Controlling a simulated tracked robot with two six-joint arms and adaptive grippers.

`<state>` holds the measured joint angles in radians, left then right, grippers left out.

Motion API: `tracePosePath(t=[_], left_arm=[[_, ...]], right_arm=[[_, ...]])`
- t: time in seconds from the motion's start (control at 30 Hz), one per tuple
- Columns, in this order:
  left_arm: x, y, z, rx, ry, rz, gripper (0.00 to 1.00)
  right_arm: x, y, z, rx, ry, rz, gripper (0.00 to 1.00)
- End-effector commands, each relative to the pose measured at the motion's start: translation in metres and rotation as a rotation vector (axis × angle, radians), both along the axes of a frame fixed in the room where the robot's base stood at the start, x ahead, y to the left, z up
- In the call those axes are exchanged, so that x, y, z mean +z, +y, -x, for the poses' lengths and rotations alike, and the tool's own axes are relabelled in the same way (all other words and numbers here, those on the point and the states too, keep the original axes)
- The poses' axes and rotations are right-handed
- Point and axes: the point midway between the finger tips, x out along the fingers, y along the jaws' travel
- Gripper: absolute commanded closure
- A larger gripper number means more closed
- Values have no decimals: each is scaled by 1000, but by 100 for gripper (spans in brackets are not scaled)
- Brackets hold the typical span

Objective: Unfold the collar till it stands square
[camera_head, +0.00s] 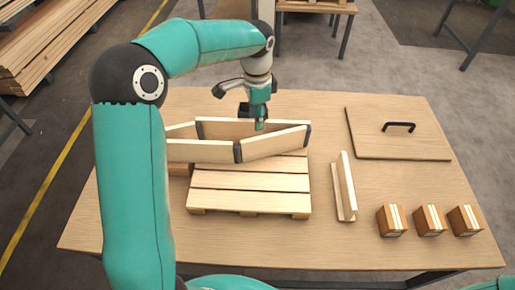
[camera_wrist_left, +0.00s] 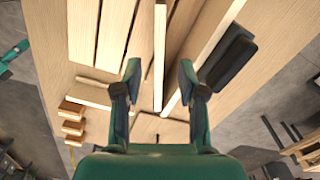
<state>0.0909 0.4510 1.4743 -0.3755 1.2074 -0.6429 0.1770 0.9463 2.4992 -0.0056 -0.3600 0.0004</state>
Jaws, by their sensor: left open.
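The wooden collar (camera_head: 203,151) is a ring of hinged boards with dark hinge pieces, standing on edge over the back of the slatted pallet (camera_head: 250,181). It is partly folded: its long back board (camera_head: 228,128) and bent front side lie close together, with a narrow gap, not square. My left gripper (camera_head: 260,124) is above the collar's right part. In the wrist view the left gripper (camera_wrist_left: 160,78) is open, fingers spread, with the edge of one collar board (camera_wrist_left: 160,45) between them. Contact cannot be told. My right gripper is not seen.
A lid board with a black handle (camera_head: 363,143) lies at the table's back right. An L-shaped wooden piece (camera_head: 345,188) stands right of the pallet. Three small brown boxes (camera_head: 390,222) sit at the front right. The front left of the table (camera_head: 90,230) is bare.

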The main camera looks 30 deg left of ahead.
Motion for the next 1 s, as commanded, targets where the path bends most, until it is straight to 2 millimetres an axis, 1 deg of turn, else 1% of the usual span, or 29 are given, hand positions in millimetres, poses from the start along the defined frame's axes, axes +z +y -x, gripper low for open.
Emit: tracePosePath(t=[0.03, 0.3, 0.4, 0.53, 0.7, 0.83, 1.0], left_arm=[[-11, 2, 2, 5, 4, 0, 59], [-70, 5, 5, 12, 6, 1, 59], [-91, 5, 5, 13, 6, 3, 59], [-114, 5, 5, 14, 4, 2, 59], [-132, 6, 4, 14, 3, 1, 59], [-138, 6, 4, 15, 0, 1, 59], [-139, 6, 4, 15, 0, 1, 59]], right_arm=[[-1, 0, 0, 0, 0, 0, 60], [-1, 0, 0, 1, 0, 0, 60], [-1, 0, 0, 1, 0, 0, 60], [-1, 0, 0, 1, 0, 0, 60], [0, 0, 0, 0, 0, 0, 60], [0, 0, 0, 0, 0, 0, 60], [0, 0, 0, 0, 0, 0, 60]])
